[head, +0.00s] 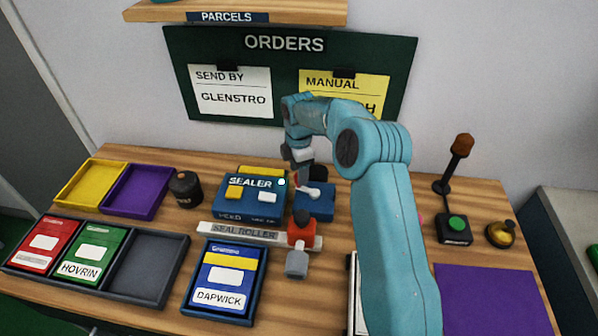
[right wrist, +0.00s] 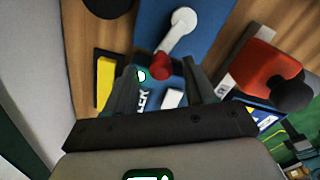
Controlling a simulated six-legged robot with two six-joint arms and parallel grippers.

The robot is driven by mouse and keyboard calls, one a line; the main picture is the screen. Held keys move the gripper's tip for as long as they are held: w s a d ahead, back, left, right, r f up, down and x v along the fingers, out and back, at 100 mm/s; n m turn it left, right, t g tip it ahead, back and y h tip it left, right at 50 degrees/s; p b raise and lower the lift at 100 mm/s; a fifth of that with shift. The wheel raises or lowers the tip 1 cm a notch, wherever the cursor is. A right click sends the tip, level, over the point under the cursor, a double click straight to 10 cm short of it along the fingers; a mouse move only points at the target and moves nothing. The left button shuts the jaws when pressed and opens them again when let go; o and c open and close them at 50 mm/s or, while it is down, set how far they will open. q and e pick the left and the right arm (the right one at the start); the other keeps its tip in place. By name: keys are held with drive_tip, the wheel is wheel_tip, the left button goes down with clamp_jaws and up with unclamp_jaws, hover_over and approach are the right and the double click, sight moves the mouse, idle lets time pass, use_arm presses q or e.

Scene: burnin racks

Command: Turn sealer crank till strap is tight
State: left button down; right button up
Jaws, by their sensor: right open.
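The blue sealer (head: 236,208) stands at the middle of the bench, with a yellow piece along its back. Its crank (head: 314,191) is on a blue block at its right side. In the right wrist view the crank arm (right wrist: 174,41) runs from a pale round hub to a red knob (right wrist: 161,65). My right gripper (head: 298,166) is above the crank, partly hidden by its own wrist in the head view. In the right wrist view its open fingers (right wrist: 162,85) lie either side of the knob; contact cannot be told. No strap can be made out clearly. My left gripper is out of view.
A red-and-grey seal roller (head: 299,235) stands just in front of the crank. A dark pot (head: 185,188) is left of the sealer. The DAPWICK parcel (head: 218,282) lies in a tray in front. A purple mat (head: 490,300) and a green-button box (head: 455,229) are right.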

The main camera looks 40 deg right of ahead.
drive_tip(key=shift+a+f, duration=0.15)
drive_tip(key=shift+f, duration=0.4)
drive_tip(key=shift+s, duration=0.1)
drive_tip(key=shift+f, duration=0.1)
clamp_jaws()
